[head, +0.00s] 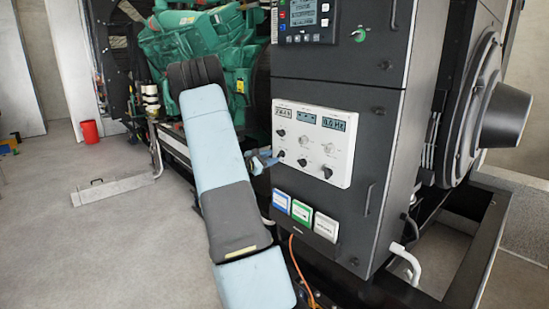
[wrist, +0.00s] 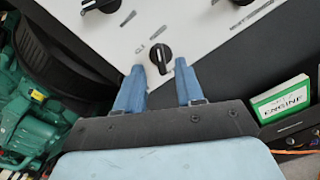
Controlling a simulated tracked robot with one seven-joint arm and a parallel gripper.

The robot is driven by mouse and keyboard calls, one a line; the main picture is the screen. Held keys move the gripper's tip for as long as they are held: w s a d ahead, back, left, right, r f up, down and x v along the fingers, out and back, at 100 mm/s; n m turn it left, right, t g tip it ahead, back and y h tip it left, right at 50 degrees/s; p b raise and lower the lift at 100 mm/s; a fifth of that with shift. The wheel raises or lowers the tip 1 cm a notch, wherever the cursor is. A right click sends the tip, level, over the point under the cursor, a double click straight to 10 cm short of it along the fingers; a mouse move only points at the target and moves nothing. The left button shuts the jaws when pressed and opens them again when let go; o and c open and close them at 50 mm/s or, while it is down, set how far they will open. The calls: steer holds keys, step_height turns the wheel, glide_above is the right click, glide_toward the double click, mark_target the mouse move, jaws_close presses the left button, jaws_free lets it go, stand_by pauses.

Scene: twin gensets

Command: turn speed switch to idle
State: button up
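A white control panel (head: 340,172) on the dark cabinet carries several knobs under small displays. In the wrist view, a black rotary switch (wrist: 161,58) with a white pointer line sits on this panel (wrist: 200,38), just ahead of my fingertips. It appears to be the lower-left knob (head: 281,154) in the head view. Its labels are too small to read, so I cannot confirm it is the speed switch. My gripper (wrist: 160,70) is open, its two blue fingers apart and nothing between them. In the head view my gripper (head: 264,160) is at the panel's lower-left edge.
Another black knob (wrist: 101,5) shows at the wrist view's top edge. Below the panel are blue, green and white labelled cards; the green ENGINE card (wrist: 280,98) is right of my gripper. A green engine (head: 190,40) stands left of the cabinet. An orange cable (head: 297,265) hangs below.

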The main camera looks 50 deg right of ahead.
mark_target(280, 154)
steer(key=shift+s+d, duration=0.2)
steer(key=shift+d, duration=1.5)
steer(key=shift+c, duration=0.2)
